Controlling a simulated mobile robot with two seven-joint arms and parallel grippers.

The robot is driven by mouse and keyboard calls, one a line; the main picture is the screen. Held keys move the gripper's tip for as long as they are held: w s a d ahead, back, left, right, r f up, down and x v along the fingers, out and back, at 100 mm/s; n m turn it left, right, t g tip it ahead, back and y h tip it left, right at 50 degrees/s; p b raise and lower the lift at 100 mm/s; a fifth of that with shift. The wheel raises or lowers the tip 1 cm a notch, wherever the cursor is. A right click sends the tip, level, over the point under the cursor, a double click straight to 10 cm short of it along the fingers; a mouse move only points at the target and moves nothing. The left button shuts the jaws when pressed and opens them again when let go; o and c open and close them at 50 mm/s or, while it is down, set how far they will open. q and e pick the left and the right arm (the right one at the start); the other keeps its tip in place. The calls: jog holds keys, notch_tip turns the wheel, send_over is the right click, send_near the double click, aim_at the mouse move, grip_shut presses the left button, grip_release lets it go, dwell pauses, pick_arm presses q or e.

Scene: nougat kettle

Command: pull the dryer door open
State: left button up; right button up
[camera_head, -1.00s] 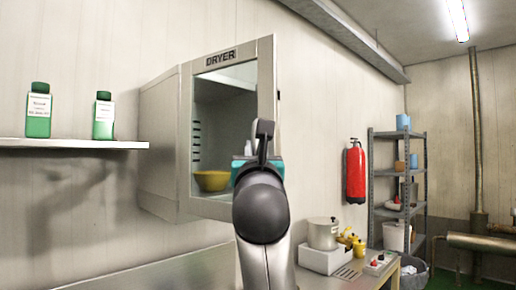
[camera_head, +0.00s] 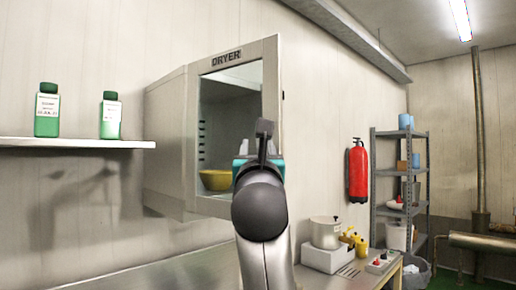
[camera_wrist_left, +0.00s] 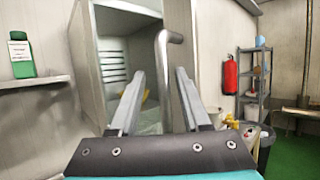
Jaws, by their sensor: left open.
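The dryer (camera_head: 165,140) is a pale metal wall cabinet with a DRYER label on top of its front. Its framed door (camera_head: 269,90) looks closed, with the inside visible through the window. A bent grey bar handle (camera_wrist_left: 163,75) stands on the door in the left wrist view. My left gripper (camera_wrist_left: 157,75) is open in front of the door, its two fingers appearing either side of the handle. I cannot tell whether they touch it. In the head view, my arm hides most of the left gripper (camera_head: 258,148) and the handle. My right gripper is not in view.
A yellow bowl (camera_head: 215,180) sits inside the dryer. A shelf (camera_head: 75,143) with green bottles is at left. Below right, a pot (camera_head: 325,232) stands on a white box on the counter. A fire extinguisher (camera_head: 358,172) and a rack (camera_head: 374,190) are further right.

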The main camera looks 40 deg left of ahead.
pick_arm(q)
jog(key=shift+d, duration=0.1)
jog(key=b+v, duration=0.9)
jog(key=v, duration=0.6)
jog(key=shift+d, duration=0.1)
dwell(0.4)
